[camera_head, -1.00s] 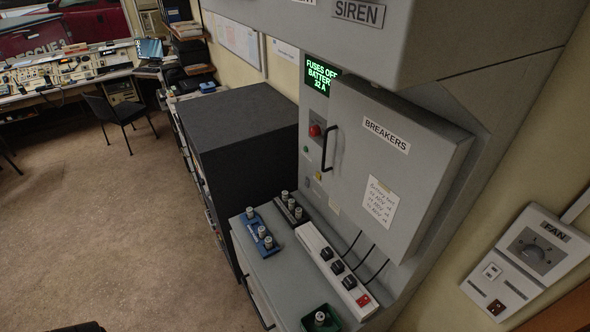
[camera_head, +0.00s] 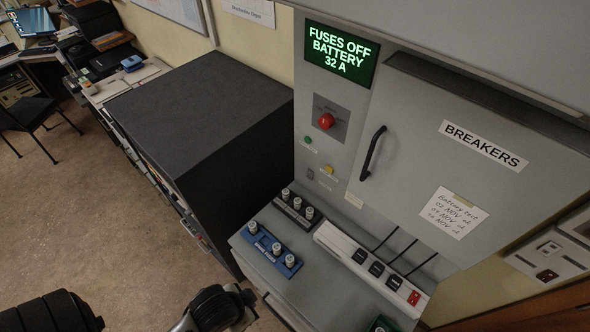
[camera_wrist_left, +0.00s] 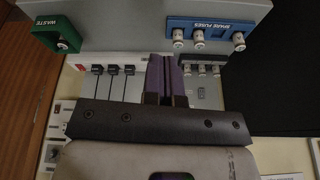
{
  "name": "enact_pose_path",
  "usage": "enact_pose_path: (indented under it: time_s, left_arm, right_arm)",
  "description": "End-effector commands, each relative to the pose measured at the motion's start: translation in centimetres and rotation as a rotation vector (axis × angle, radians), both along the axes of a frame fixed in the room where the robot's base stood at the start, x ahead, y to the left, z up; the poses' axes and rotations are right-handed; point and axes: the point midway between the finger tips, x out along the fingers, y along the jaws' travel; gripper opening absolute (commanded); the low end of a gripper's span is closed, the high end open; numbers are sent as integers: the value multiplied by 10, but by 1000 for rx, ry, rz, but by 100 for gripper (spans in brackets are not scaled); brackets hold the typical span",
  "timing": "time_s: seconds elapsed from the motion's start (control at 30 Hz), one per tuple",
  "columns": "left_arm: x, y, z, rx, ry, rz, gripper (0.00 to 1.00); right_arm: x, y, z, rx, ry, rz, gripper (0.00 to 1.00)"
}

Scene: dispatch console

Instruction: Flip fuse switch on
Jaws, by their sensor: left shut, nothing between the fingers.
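No switch in view carries a label I can read as the fuse switch. The cabinet door (camera_head: 470,185), marked "BREAKERS", is closed. My left gripper shows in the left wrist view (camera_wrist_left: 168,72), its purple fingers together and empty. Dark parts of my arm show at the bottom of the head view, away from the knob. My right gripper is out of view.
On the grey ledge are a blue fuse rack (camera_head: 272,250), a dark fuse rack (camera_head: 297,207) and a white strip (camera_head: 345,252) with black plugs or switches and a red switch. A green waste tray (camera_wrist_left: 55,35) is near them. A black cabinet (camera_head: 200,120) stands left.

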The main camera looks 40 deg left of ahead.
Motion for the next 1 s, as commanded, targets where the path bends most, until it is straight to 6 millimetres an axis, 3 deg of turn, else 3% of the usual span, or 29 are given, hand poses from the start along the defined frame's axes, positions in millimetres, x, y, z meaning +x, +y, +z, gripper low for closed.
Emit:
enact_pose_path:
  time_s: [0.37,0.53,0.67,0.77,0.9,1.0]
  left_arm:
    - [0,-4,0,-10,2,2,0]
    - [19,0,-20,15,-38,-81,0]
    - [66,9,-58,79,-133,-278,0]
    - [117,23,-90,167,-230,-481,0]
    - [191,56,-119,323,-349,-738,0]
    - [238,87,-126,446,-414,-879,0]
  right_arm:
    - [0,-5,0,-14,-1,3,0]
    - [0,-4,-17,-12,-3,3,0]
    - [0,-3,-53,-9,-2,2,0]
    - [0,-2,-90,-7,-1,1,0]
    - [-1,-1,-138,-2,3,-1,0]
    - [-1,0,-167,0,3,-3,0]
